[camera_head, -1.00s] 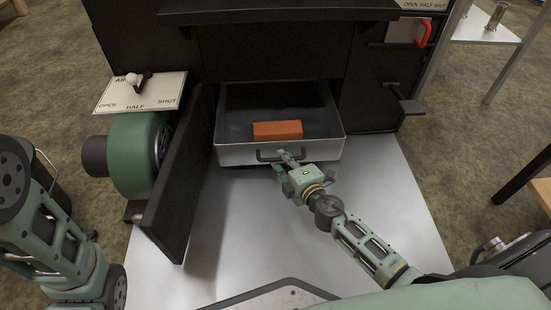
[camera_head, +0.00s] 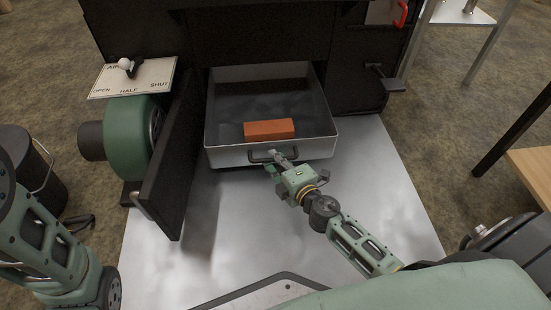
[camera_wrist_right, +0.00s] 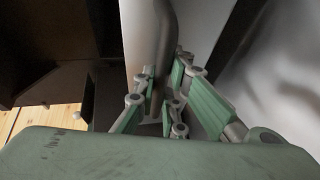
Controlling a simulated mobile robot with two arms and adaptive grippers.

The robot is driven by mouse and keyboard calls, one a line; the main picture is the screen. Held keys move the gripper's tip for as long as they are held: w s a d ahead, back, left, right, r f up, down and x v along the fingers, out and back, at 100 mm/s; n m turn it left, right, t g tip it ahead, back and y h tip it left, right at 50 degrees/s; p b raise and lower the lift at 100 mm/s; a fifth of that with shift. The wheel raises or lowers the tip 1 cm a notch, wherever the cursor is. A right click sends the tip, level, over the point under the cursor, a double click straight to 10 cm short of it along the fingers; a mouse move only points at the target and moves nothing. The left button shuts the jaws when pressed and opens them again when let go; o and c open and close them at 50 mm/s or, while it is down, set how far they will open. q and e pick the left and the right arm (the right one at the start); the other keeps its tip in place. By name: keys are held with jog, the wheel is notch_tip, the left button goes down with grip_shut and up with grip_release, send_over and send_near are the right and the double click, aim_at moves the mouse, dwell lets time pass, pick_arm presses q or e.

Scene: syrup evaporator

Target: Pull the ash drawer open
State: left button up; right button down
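The ash drawer (camera_head: 225,155) is a grey metal box pulled well out of the dark body of the evaporator, its inside open to view. A dark bar handle (camera_head: 258,156) is on its front; it also shows as a dark bar in the wrist view (camera_wrist_right: 165,45). My right gripper (camera_head: 283,160) is at the handle, its green fingers (camera_wrist_right: 172,100) on both sides of the bar and closed on it. The exact contact is partly hidden. My left arm shows at the left edge, but its gripper is out of the picture.
An orange-brown brick (camera_head: 269,129) lies in the drawer. A dark door (camera_head: 172,165) stands open to its left, beside a green blower (camera_head: 130,135) and a lever plate (camera_head: 135,80). The metal floor sheet (camera_head: 235,225) before the drawer is clear. A wooden table edge (camera_head: 532,170) is at right.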

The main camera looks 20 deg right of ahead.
jog(key=c, duration=2)
grip_release()
jog(key=shift+w+d+r, duration=0.1)
jog(key=shift+d+r, duration=0.05)
jog(key=shift+r, duration=0.15)
jog(key=shift+o, duration=0.9)
jog(key=shift+f, duration=0.15)
jog(key=a+v, duration=0.1)
jog(key=v, duration=0.6)
jog(key=shift+s+d, duration=0.4)
